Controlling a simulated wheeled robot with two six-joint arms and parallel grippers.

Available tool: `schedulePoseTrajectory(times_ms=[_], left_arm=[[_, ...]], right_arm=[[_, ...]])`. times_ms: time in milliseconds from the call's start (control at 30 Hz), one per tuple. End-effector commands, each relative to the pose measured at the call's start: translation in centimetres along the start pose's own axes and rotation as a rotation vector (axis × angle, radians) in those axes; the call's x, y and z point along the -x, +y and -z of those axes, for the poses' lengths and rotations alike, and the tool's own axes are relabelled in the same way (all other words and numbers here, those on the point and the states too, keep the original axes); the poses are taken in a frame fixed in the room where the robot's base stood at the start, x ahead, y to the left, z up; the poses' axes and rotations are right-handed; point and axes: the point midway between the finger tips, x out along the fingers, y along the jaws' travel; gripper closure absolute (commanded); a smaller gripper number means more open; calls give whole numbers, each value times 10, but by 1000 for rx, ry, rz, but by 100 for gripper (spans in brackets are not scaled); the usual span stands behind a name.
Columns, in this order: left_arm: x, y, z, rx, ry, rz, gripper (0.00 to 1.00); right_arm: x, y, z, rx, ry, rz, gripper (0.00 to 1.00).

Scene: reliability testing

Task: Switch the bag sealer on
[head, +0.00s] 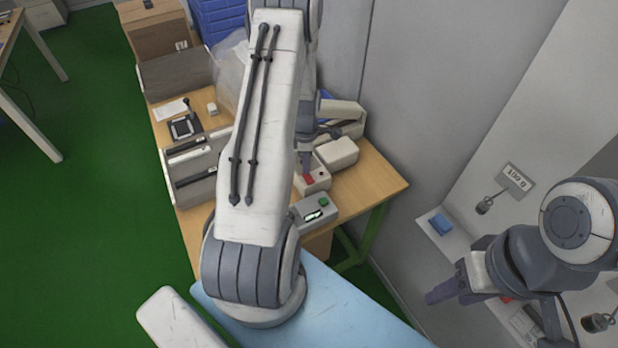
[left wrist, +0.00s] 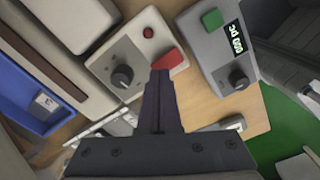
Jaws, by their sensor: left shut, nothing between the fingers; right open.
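A cream control box (left wrist: 104,66), which looks like part of the bag sealer, has a black knob (left wrist: 122,77), a small dark red round lamp (left wrist: 148,32) and a red rocker switch (left wrist: 170,59). In the head view the box (head: 320,177) stands on the wooden table, partly behind my left arm. My left gripper (left wrist: 160,74) is shut and empty, its tips at the near edge of the red switch; I cannot tell whether they touch it. In the head view my left gripper (head: 305,158) points down over the box. My right gripper (head: 443,291) is open and away to the right.
A grey device (left wrist: 213,62) with a green button and lit display stands beside the cream box. A cream case (head: 337,152) is behind it. Two long units with black strips (head: 190,165) stand at the left of the table. A wall shelf (head: 440,236) is at the right.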

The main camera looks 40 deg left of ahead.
Motion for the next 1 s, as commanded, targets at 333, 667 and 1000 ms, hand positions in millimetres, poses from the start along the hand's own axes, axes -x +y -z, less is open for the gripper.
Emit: schedulePoseTrajectory(times_ms=[333,667,1000], left_arm=[[-6,0,0,0,0,0,100],[-11,0,0,0,0,0,100],[-16,0,0,0,0,0,100]], right_arm=[[-4,0,0,0,0,0,50],[-8,1,0,0,0,0,50],[-12,1,-1,0,0,0,50]])
